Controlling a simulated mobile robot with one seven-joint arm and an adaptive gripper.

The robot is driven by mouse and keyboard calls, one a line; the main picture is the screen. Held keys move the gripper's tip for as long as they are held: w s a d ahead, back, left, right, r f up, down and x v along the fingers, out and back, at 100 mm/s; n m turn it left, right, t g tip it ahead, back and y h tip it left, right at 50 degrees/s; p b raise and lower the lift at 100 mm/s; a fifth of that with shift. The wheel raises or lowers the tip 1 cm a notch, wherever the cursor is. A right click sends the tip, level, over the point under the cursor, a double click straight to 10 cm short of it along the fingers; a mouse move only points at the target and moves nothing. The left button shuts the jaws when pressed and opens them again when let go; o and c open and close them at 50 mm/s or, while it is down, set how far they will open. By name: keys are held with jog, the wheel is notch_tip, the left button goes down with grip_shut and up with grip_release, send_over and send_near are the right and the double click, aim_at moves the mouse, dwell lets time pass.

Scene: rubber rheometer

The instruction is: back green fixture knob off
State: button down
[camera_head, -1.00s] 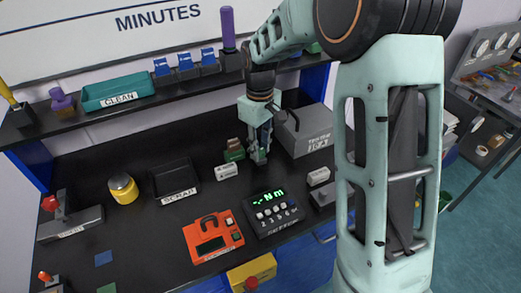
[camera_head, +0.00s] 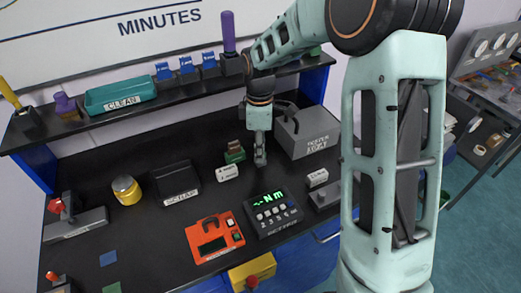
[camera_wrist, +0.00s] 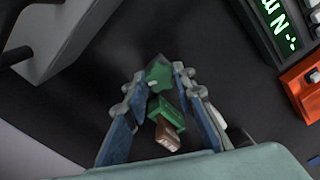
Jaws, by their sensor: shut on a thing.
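My gripper (camera_head: 260,162) points down just to the right of the green fixture (camera_head: 234,153) on the black bench. In the wrist view my gripper (camera_wrist: 159,74) has its fingertips shut on a green star-shaped knob (camera_wrist: 158,70), with a small pale nub at its lower edge. The green fixture (camera_wrist: 168,113), with a brown block on it (camera_wrist: 167,135), lies lower in that view, between the blue finger sides. The knob is hidden in the head view. I cannot tell whether it still touches the fixture.
A grey machine (camera_head: 305,131) stands close to the right. A small white label block (camera_head: 227,173) is in front of the fixture. The Nm display unit (camera_head: 271,212) and orange device (camera_head: 214,237) are nearer the front. The scrap tray (camera_head: 176,181) is left.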

jog(key=shift+n, duration=0.8)
jog(key=shift+s, duration=0.1)
jog(key=n, duration=0.4)
jog(key=shift+n, duration=0.3)
jog(key=c, duration=1.8)
grip_release()
jog(key=shift+o, duration=0.2)
